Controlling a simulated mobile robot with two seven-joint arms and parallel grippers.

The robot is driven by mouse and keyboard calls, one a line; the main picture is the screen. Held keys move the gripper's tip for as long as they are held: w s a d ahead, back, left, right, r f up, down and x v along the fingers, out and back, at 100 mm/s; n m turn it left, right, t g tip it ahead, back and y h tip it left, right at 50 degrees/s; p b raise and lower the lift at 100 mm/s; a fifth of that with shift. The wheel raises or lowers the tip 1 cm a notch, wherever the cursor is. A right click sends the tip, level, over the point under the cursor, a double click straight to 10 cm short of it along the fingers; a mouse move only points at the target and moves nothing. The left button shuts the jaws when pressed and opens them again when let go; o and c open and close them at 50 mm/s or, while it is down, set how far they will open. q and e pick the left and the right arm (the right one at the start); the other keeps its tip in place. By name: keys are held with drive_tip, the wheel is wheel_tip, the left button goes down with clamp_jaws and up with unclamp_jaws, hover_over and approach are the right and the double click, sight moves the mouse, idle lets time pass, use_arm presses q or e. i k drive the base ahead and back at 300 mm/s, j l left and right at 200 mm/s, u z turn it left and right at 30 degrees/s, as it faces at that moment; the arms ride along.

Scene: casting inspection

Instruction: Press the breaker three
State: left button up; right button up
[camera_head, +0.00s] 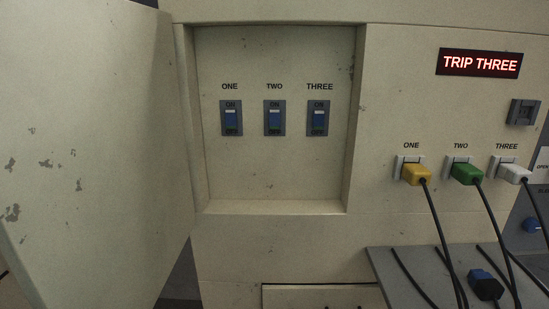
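The breaker three (318,118) is a blue rocker in a dark frame, under the label THREE, at the right of a row inside a recessed panel (270,175). Breaker one (231,118) and breaker two (274,118) are to its left and look alike. Each shows the marking ON near its top. A red lit display (480,63) at the upper right reads TRIP THREE. Neither of my grippers shows in the head view.
A beige door (90,150) stands open at the left of the recess. Yellow (416,175), green (466,174) and white (513,173) plugs with black cables sit in sockets at the right. A grey shelf (405,285) below holds a dark plug (486,285). The space before the breakers is clear.

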sight(318, 116)
drive_tip(key=k+j+z, duration=0.1)
drive_tip(key=j, duration=0.3)
drive_tip(key=k+j, duration=0.1)
drive_tip(key=j, duration=0.3)
drive_tip(key=k+j+z, duration=0.15)
drive_tip(key=j, duration=0.2)
drive_tip(key=j+z, duration=0.1)
drive_tip(key=j, duration=0.3)
drive_tip(key=k+j+z, duration=0.1)
drive_tip(key=j, duration=0.25)
drive_tip(key=k, duration=0.1)
